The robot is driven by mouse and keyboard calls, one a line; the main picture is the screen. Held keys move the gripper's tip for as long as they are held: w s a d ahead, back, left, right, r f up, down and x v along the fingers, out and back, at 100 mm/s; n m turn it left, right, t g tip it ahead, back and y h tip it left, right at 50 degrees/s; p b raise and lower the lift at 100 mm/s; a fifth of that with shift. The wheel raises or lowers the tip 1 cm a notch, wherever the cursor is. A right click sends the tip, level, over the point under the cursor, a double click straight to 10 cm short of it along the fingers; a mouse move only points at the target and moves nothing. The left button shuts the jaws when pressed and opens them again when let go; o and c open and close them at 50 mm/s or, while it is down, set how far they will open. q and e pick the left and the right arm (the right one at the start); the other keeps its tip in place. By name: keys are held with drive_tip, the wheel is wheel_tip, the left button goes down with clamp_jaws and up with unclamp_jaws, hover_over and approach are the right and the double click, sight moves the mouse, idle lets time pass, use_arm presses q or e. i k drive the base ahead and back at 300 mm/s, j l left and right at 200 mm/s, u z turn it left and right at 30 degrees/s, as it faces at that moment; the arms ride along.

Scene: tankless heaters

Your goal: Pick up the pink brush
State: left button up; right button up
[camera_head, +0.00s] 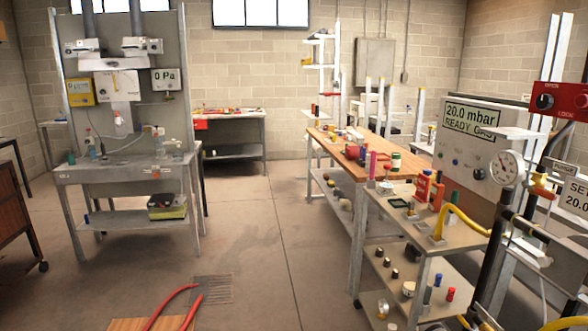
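A small upright pink object (372,164) stands at the near end of the wooden workbench on the right. It may be the pink brush, but it is too small to tell. It stands among other small items, beside a red round container (353,152). Neither of my grippers shows in the head view, so nothing can be seen of what they hold.
The wooden workbench (348,172) meets a grey cart (457,211) crowded with bottles and a yellow hose. A pressure panel (470,150) stands at right. A test stand (125,175) is at left. The middle floor is clear.

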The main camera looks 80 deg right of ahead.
sight(374, 153)
drive_tip(key=z, duration=1.95)
drive_tip(key=i+l+z, duration=0.15)
drive_tip(key=l+z, duration=0.2)
drive_tip(key=l, duration=0.15)
drive_tip(key=i+l+z, duration=0.25)
drive_tip(key=l+z, duration=0.15)
drive_tip(key=i+l+z, duration=0.35)
drive_tip(key=i+j, duration=0.45)
drive_tip(key=i+l+z, duration=0.05)
